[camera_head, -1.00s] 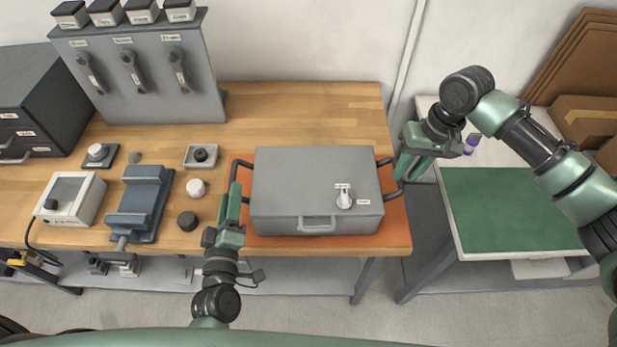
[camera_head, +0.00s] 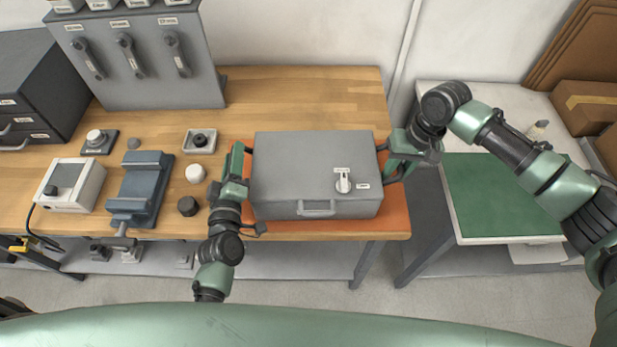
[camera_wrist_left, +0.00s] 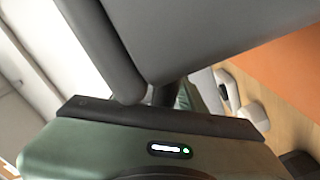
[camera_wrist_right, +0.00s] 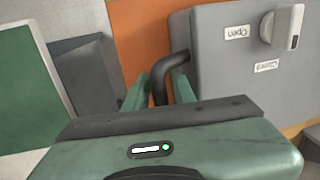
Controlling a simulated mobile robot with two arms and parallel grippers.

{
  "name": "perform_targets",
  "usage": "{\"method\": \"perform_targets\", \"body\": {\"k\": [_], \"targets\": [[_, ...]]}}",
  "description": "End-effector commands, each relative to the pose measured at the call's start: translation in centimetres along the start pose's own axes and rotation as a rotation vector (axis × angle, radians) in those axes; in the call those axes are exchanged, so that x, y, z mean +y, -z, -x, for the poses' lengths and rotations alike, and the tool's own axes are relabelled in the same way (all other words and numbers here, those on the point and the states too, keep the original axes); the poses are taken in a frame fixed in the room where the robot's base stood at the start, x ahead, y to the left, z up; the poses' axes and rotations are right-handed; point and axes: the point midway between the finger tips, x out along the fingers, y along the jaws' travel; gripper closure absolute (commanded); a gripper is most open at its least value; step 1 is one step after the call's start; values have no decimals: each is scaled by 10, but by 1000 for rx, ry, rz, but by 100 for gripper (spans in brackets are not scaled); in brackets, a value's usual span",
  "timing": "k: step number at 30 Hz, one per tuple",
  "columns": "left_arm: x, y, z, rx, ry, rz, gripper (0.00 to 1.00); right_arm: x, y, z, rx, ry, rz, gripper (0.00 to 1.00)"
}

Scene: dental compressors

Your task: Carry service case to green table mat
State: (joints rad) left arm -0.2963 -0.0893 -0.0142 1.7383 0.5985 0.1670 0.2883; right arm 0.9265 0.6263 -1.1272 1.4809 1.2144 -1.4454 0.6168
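The grey service case (camera_head: 285,175) lies flat on an orange mat (camera_head: 385,222) on the wooden bench, with dark handles at both ends. The green table mat (camera_head: 500,200) lies bare on the white table at right. My left gripper (camera_head: 240,165) is at the case's left handle; in the left wrist view the case (camera_wrist_left: 200,35) fills the top, and its finger gap is mostly hidden. My right gripper (camera_head: 395,165) is at the right handle; in the right wrist view its fingers (camera_wrist_right: 160,88) sit closely on both sides of the dark handle. The case's knob (camera_wrist_right: 283,25) has Open and Closed labels.
Left of the case are a vise-like block (camera_head: 143,190), a white box with a screen (camera_head: 68,185) and small round parts. A panel with handles (camera_head: 150,65) stands behind. A gap separates bench and table. Cardboard boxes (camera_head: 590,110) stand behind the table.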

Motion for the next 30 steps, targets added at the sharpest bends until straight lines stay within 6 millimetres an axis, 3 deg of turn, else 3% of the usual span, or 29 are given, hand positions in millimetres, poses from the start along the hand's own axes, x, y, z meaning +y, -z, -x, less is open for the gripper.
{"method": "perform_targets", "body": {"k": [12,15,17,30], "targets": [[0,0,-8,-1,1,0,60,0,0,-8,2,1,1,75],[0,0,-8,-1,1,0,88,0,0,-8,1,1,1,100],[0,0,-8,-1,1,1,100,0,0,-8,2,1,1,100],[0,0,-8,-1,1,2,100,0,0,-7,2,1,0,100]]}}
